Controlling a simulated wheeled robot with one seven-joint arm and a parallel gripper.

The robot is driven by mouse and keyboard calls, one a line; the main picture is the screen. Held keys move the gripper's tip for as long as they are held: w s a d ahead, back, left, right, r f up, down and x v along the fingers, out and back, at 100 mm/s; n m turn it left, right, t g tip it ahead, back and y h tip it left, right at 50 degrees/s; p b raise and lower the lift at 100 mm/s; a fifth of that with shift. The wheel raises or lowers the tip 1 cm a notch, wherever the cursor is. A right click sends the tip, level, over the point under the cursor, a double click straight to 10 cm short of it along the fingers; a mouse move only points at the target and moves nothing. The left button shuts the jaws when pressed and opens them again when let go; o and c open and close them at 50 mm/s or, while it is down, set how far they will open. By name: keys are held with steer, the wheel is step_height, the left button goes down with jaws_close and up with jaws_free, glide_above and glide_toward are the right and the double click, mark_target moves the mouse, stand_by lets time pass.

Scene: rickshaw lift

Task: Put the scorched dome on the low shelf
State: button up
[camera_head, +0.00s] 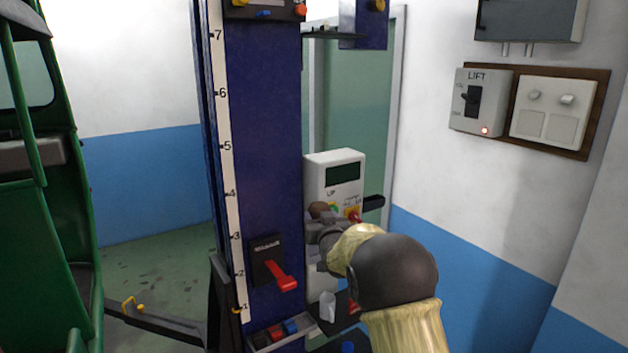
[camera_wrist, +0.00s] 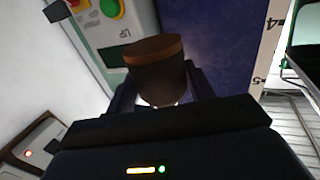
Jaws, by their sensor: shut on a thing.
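My gripper (camera_head: 326,230) is shut on a dark, rounded piece with a brown rim, which I take to be the scorched dome (camera_wrist: 160,78). In the wrist view the dome stands between my two fingers (camera_wrist: 160,96). In the head view only a small brown part of the dome (camera_head: 319,209) shows, in front of the white control box. A dark low shelf (camera_head: 341,303) is partly visible below my arm, beside the blue post. My arm hides much of this shelf.
The white control box (camera_head: 334,169) with buttons is close behind the dome. A blue post (camera_head: 262,130) with a number scale and a red lever (camera_head: 281,275) stands at left. A white cup (camera_head: 327,306) and a tray of coloured items (camera_head: 282,335) are low down. An upper shelf (camera_head: 335,34) is above.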

steer(key=s+d+f+h+b, duration=0.1)
steer(key=d+f, duration=0.1)
steer(key=f, duration=0.6)
steer(key=d+f+b, duration=0.1)
steer(key=d+f, duration=0.1)
steer(key=f, duration=0.6)
steer(key=s+d+f+m+h+b, duration=0.1)
steer(key=s+d+f, duration=0.3)
steer(key=f, duration=0.6)
steer(key=s+d+f+h+b, duration=0.1)
steer(key=s+d+f, duration=0.3)
steer(key=s+f, duration=0.4)
steer(key=s+d+f+m+h+b, duration=0.1)
steer(key=s+d+f+b, duration=0.1)
steer(key=s+d+f, duration=0.2)
steer(key=s+f, duration=0.3)
steer(key=f, duration=0.5)
steer(key=shift+d+m+t+b, duration=0.2)
steer(key=shift+m+t+b, duration=0.1)
steer(key=shift+b, duration=0.05)
